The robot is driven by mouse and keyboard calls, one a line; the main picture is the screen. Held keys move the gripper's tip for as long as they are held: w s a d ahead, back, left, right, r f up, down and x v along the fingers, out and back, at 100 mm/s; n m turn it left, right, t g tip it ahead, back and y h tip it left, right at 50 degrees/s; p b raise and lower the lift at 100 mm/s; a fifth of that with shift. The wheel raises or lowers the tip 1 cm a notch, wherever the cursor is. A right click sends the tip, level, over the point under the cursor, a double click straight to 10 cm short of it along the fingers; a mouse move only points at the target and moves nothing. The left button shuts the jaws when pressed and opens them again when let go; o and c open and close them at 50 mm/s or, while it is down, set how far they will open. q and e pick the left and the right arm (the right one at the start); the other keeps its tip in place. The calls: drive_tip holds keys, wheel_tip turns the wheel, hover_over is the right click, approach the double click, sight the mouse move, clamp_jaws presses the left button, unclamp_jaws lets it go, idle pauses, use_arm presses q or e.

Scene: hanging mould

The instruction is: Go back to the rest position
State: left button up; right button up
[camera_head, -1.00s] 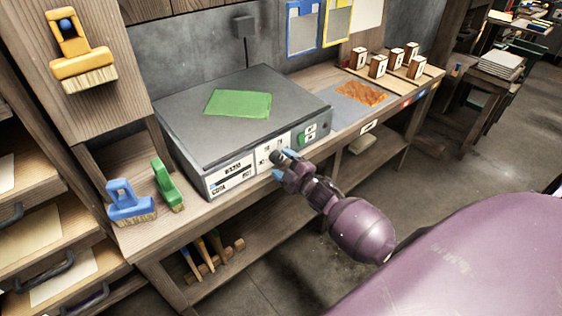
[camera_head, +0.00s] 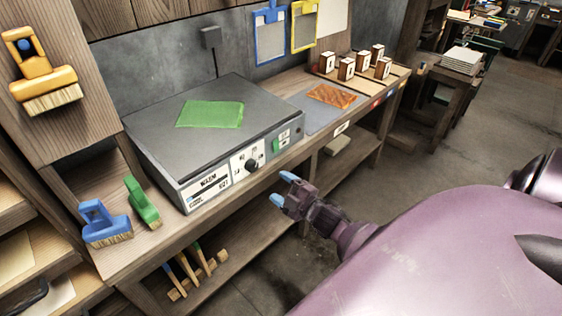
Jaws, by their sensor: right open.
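My right gripper (camera_head: 283,189) is open and empty, in front of the bench and below the control panel of the grey warming box (camera_head: 165,130). It is apart from the box and its black knob (camera_head: 252,165). Its light blue fingertips point up and left. My purple right arm fills the lower right of the view. My left gripper does not show. A green sheet (camera_head: 210,114) lies flat on top of the box.
A blue brush (camera_head: 105,224) and a green brush (camera_head: 142,203) stand on the bench (camera_head: 160,238) at left. A yellow brush (camera_head: 42,75) hangs on a wooden post. Several wooden blocks (camera_head: 347,68) stand at the back right. Open floor (camera_head: 440,160) lies to the right.

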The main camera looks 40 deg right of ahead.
idle(0.3)
drive_tip(key=s+a+f+m+g, duration=0.3)
drive_tip(key=s+a+f+m, duration=0.1)
drive_tip(key=s, duration=0.5)
drive_tip(key=s+a+f+m+g+h, duration=0.1)
drive_tip(key=s+a+f+m+g, duration=0.2)
drive_tip(key=s+a+m, duration=0.4)
drive_tip(key=s+f+m, duration=0.1)
drive_tip(key=s, duration=0.2)
drive_tip(key=shift+s+a+f+g, duration=0.15)
drive_tip(key=shift+s+f+g, duration=0.05)
drive_tip(key=shift+f+g, duration=0.2)
